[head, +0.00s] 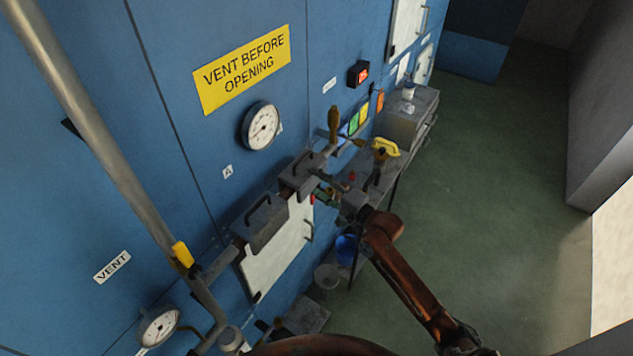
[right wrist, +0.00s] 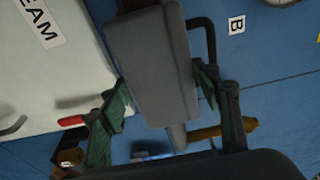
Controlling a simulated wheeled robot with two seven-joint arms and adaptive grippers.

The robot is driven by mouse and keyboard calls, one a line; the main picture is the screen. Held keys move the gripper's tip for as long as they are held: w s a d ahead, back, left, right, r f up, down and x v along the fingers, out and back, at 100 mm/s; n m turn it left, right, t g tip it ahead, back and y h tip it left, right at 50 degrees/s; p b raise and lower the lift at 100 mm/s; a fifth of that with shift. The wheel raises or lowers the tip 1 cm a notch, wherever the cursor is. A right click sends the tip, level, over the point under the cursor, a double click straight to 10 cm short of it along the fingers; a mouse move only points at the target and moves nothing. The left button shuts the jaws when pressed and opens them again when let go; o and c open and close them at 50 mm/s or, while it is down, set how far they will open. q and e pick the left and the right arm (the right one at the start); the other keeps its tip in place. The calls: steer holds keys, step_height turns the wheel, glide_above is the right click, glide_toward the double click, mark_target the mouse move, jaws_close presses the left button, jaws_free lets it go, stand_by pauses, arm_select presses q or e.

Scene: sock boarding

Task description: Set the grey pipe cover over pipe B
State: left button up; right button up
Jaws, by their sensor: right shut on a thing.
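The grey pipe cover (head: 302,174), a box with a dark loop handle, sits along the pipe line on the blue wall. My right gripper (head: 320,184) reaches it from the right. In the right wrist view the green fingers of my gripper (right wrist: 163,92) are shut on the cover's body (right wrist: 150,60), one on each side. The handle (right wrist: 208,38) shows beside the right finger. A short length of grey pipe (right wrist: 177,136) comes out below the cover. A "B" label (right wrist: 237,24) is on the wall nearby. Whether the cover is fully seated is hidden. My left gripper is not seen.
A similar grey cover (head: 262,222) sits on the pipe to the lower left, near the "A" label (head: 228,172). A brass-handled valve (head: 333,125), a yellow tool (head: 385,149) and a bench (head: 408,112) lie beyond. The green floor (head: 480,190) is clear.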

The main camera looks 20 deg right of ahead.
steer(key=shift+f, duration=0.2)
steer(key=o, duration=2)
steer(key=shift+f, duration=0.1)
steer(key=v, duration=1.2)
